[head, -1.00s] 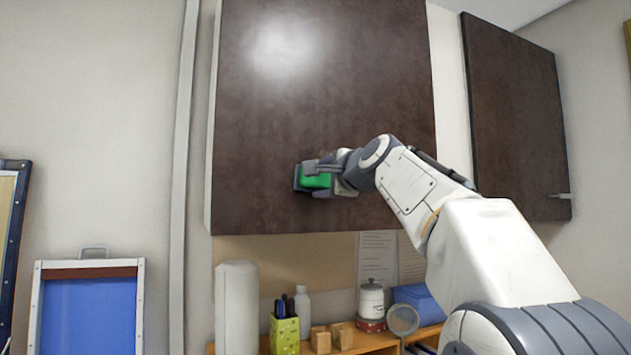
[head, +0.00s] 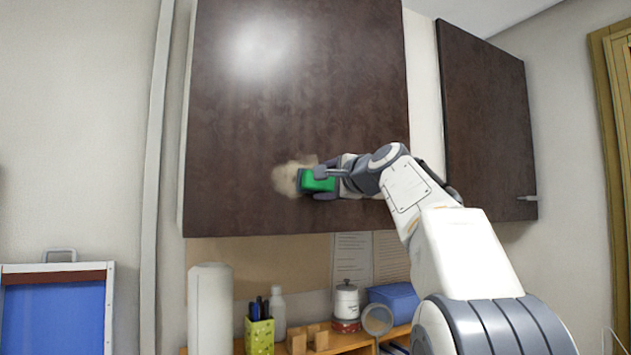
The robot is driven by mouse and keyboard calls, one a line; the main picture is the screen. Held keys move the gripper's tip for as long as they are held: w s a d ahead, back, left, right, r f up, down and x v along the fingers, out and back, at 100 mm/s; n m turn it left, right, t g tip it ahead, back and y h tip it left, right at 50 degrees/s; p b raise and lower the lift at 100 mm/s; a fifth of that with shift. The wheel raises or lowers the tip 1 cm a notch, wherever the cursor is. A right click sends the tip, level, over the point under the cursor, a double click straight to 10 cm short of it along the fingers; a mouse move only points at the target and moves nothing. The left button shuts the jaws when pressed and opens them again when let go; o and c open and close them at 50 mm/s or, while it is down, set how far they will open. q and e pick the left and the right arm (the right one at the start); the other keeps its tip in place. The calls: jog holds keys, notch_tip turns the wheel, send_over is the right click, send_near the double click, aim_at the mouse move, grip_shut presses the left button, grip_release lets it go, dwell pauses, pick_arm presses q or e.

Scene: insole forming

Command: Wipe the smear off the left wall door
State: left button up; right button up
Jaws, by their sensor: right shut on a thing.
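The left wall door (head: 260,110) is a dark brown cabinet door in the upper middle of the head view. A tan smear (head: 287,178) shows on its lower part. My right gripper (head: 322,180) is shut on a green sponge (head: 317,184) at the smear's right edge. The sponge and gripper cover part of the smear. Whether the sponge touches the door I cannot tell. My left gripper is not in view.
A second dark wall door (head: 487,120) with a handle hangs to the right. Below, a wooden shelf (head: 345,341) holds a white cylinder (head: 210,308), a green pen cup (head: 260,335), a lidded jar (head: 346,300) and a blue box (head: 394,299).

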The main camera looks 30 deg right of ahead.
aim_at(306, 168)
jog(key=shift+d, duration=0.75)
jog(key=shift+r+p, duration=0.95)
jog(key=shift+p, duration=0.05)
jog(key=shift+a+f, duration=0.1)
jog(key=shift+a, duration=4)
jog(key=shift+s+a+p, duration=0.15)
jog(key=shift+a+p, duration=1)
jog(key=shift+a, duration=0.85)
jog(key=shift+r+p, duration=0.85)
jog(key=shift+r, duration=0.05)
jog(key=shift+d+f+b, duration=0.1)
jog(key=shift+d+b, duration=0.25)
jog(key=shift+d, duration=0.1)
jog(key=shift+d+b, duration=0.35)
jog(key=shift+d, duration=1.3)
jog(key=shift+d+b, duration=0.35)
jog(key=shift+d, duration=1.65)
jog(key=shift+w+d, duration=0.15)
jog(key=shift+d, duration=0.85)
jog(key=shift+w+d, duration=0.1)
jog(key=shift+d, duration=0.9)
